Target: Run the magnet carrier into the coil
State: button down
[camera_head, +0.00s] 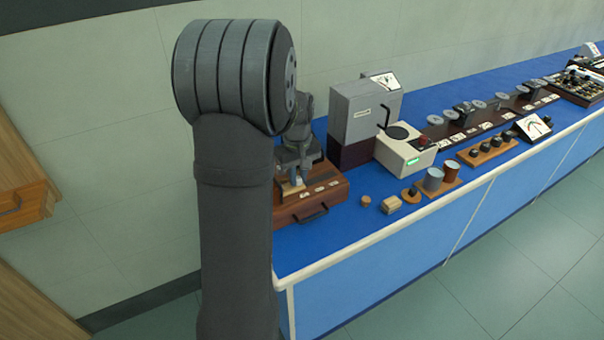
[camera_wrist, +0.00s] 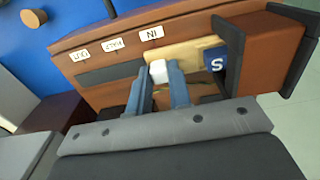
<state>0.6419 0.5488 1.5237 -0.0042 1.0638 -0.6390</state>
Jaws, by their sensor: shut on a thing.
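The magnet carrier is a tan slide (camera_wrist: 187,52) with a blue end marked S (camera_wrist: 215,60), lying in the top of a brown wooden box (camera_wrist: 130,35). In the wrist view my gripper (camera_wrist: 166,75) is shut on a small white knob (camera_wrist: 158,71) on the carrier. A dark slot (camera_wrist: 110,73) runs along the box away from the carrier, beside three white labels. The head view shows the box (camera_head: 318,208) at the near end of the bench, with my gripper (camera_head: 297,180) down at it. I cannot make out the coil; my fingers hide part of the box.
A grey instrument (camera_head: 362,112) on a dark base stands right behind the box. A white device with a green display (camera_head: 406,150) is beside it. A cork (camera_head: 366,200) and a small wooden block (camera_head: 391,204) lie near the front edge. More instruments stand farther along the blue bench.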

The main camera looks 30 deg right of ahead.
jog(key=c, duration=1.3)
grip_release()
jog(key=shift+a, duration=0.4)
jog(key=shift+d, duration=0.1)
notch_tip(320, 180, up, 18)
jog(key=shift+f, duration=0.25)
jog(key=shift+f, duration=0.15)
notch_tip(320, 180, down, 17)
jog(key=shift+d+f, duration=0.1)
